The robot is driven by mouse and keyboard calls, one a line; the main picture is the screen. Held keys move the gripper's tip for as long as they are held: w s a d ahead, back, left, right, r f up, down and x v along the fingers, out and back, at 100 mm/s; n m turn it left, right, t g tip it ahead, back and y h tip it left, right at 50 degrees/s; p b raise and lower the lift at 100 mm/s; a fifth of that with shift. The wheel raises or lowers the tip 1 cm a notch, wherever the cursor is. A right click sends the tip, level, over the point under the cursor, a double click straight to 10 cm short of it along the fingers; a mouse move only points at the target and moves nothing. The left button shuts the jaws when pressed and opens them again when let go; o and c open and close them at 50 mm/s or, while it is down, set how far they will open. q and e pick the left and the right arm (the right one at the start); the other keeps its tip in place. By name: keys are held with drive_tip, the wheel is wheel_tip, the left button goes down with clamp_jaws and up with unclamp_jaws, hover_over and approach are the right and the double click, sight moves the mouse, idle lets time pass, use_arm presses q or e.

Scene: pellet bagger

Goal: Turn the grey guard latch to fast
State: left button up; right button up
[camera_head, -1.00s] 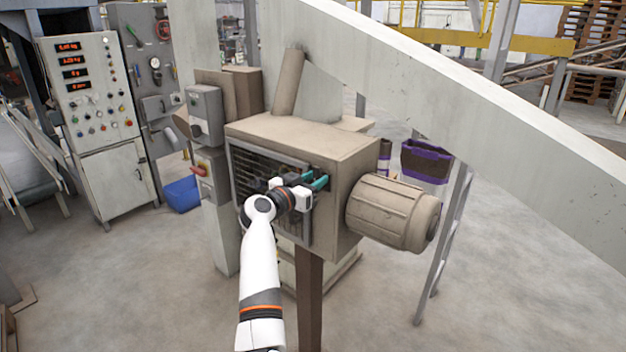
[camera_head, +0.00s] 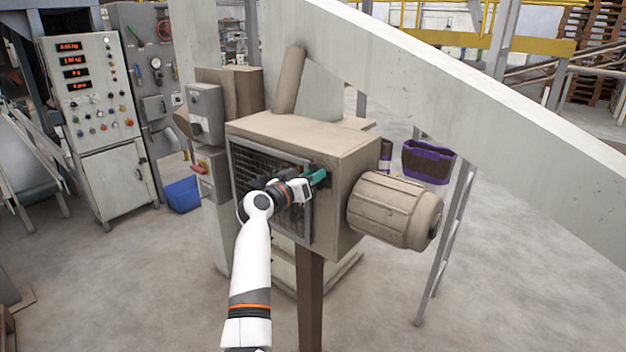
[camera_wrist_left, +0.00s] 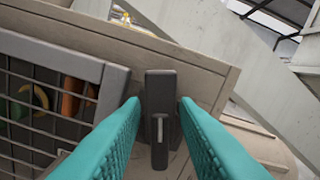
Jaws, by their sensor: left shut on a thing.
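The grey guard latch (camera_wrist_left: 161,84) is a dark block with a thin lighter lever, on the machine housing beside the guard frame. It stands upright in the left wrist view, with the lever pointing down the picture. My left gripper (camera_wrist_left: 158,104) has its teal fingers on either side of the latch and is shut on it. In the head view the left gripper (camera_head: 319,177) is at the housing's front right edge, and its fingers mostly hide the latch. The mesh guard (camera_head: 240,165) lies flat against the housing front. My right gripper is not in view.
The beige housing (camera_head: 300,137) carries a motor (camera_head: 392,211) on its right side, close to my left gripper. A grey switch box (camera_head: 205,113) stands to the left. A large sloping grey beam (camera_head: 450,90) passes above and behind. The floor in front is clear.

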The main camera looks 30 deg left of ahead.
use_arm(q)
drive_tip(key=n, duration=0.3)
drive_tip(key=f+n+p, duration=0.1)
drive_tip(key=n, duration=0.3)
drive_tip(key=a+n+p, duration=0.1)
drive_tip(key=n, duration=0.2)
drive_tip(key=shift+f+n, duration=0.3)
drive_tip(key=shift+n, duration=0.1)
drive_tip(key=shift+f+n+p, duration=0.15)
drive_tip(key=shift+n+p, duration=0.3)
drive_tip(key=shift+n, duration=0.35)
drive_tip(key=shift+f+n+p, duration=0.15)
drive_tip(key=shift+n+p, duration=0.25)
drive_tip(key=shift+n, duration=0.4)
drive_tip(key=shift+c, duration=0.2)
drive_tip(key=o, duration=0.7)
drive_tip(key=shift+c, duration=0.2)
drive_tip(key=shift+r, duration=0.1)
